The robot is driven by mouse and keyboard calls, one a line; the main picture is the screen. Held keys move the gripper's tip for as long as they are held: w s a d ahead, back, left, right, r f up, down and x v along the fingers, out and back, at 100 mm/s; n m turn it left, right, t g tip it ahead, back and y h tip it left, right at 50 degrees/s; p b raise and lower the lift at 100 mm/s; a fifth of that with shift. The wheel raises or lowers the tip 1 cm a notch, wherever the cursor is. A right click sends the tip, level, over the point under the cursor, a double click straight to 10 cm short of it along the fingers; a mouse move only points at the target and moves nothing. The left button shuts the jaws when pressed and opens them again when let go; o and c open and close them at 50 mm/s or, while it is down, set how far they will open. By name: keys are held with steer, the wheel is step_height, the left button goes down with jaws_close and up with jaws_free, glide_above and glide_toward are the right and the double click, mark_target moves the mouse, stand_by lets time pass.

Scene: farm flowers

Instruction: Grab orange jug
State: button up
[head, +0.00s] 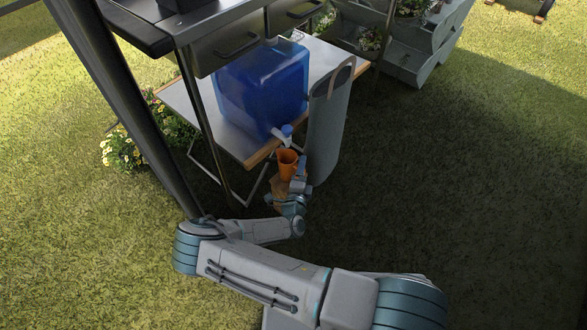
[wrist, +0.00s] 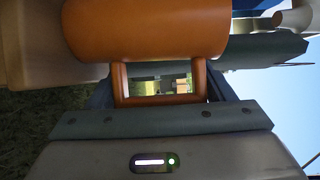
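The orange jug (head: 287,164) stands upright below the white spout of the blue water container, just past the table's front edge. In the wrist view the jug (wrist: 145,32) fills the top, lying sideways in the picture, with its square handle (wrist: 159,98) towards me. My gripper (head: 297,186) is right beside the jug on its near side. In the wrist view, dark finger parts show at both ends of the handle. The fingertips are hidden behind the handle and jug, so I cannot tell whether they press on it.
The blue water container (head: 262,88) stands on a metal table (head: 220,122) with a wooden edge. A tall grey panel (head: 326,130) stands close right of the jug. A brown support (head: 279,190) is under the jug, partly hidden. Open grass lies to the right.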

steer(key=c, duration=0.8)
steer(key=shift+r, duration=0.1)
steer(key=s+r+p, duration=0.1)
steer(key=s+p, duration=0.1)
steer(key=s, duration=0.4)
steer(key=s+a+r+p, duration=0.1)
steer(key=s+p, duration=0.1)
steer(key=s, duration=0.3)
steer(key=s+a+r+p, duration=0.1)
steer(key=s+p, duration=0.1)
steer(key=s, duration=0.4)
steer(key=shift+s+a+r+p, duration=0.1)
steer(key=shift+s+r+p, duration=0.05)
steer(key=shift+s+p, duration=0.2)
